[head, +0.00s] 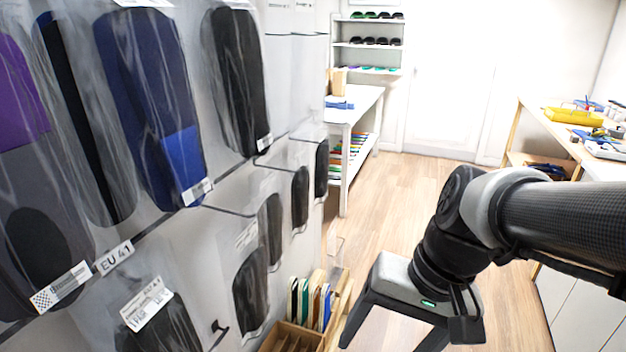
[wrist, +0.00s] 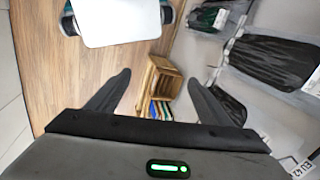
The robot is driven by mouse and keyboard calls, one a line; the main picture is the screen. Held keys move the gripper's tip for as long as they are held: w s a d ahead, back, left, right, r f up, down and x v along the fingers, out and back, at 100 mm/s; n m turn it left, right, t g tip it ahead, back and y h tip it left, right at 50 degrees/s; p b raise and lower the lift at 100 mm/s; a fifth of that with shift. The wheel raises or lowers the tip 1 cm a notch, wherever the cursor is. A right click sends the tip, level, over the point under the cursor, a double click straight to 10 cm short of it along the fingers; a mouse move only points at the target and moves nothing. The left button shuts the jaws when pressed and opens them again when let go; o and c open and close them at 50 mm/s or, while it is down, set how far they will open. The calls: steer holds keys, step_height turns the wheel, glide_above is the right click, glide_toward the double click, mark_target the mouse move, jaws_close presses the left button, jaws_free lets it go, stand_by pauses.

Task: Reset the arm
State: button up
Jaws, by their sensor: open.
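My black arm reaches in from the right in the head view and bends down to my gripper (head: 386,343). The gripper hangs over the wooden floor, to the right of the wall of bagged insoles. Its two fingers point down and are spread apart, partly cut off by the lower edge. In the wrist view my gripper (wrist: 160,80) is open, and nothing shows between the fingers close up. A wooden crate (head: 276,338) with colored flat pieces stands low at the left of the gripper; in the wrist view the crate (wrist: 153,83) lies beyond the fingers.
Bagged insoles (head: 152,100) hang on the wall at the left, close to the camera. A white table (head: 352,108) and wall shelves (head: 368,43) stand at the back. A workbench (head: 560,125) with tools and a yellow item is at the right. The middle floor (head: 405,190) is clear.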

steer(key=d+r+n+t+h+p, duration=0.1)
steer(key=d+r+t+p, duration=0.1)
steer(key=r+p, duration=0.5)
steer(key=d+r+n+t+h+p, duration=0.1)
steer(key=d+r+t+p, duration=0.1)
steer(key=r+p, duration=0.6)
step_height(320, 180, up, 7)
steer(key=shift+w+r+n+t+h, duration=0.15)
steer(key=shift+w+n+t+h, duration=0.15)
steer(key=shift+t+h, duration=0.1)
